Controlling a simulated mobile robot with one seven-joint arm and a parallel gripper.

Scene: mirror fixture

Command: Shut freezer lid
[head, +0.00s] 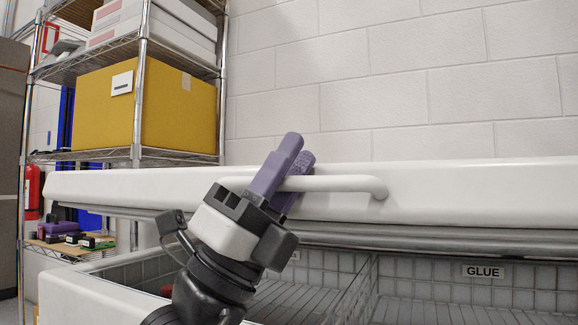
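The white freezer lid (480,192) spans the picture and stands raised above the freezer body (95,292), with a wide gap under its front edge. A white bar handle (345,184) sticks out from the lid's front. My gripper (297,150) has its two purple fingers around this handle, one in front of the bar and one behind it. The fingers look close together, shut on the bar.
Inside the freezer are wire baskets (350,295) and a label reading GLUE (483,272). A wire shelf rack (141,90) with a yellow box (175,108) stands behind at left. A red fire extinguisher (33,190) is at far left. A white block wall (400,80) is behind.

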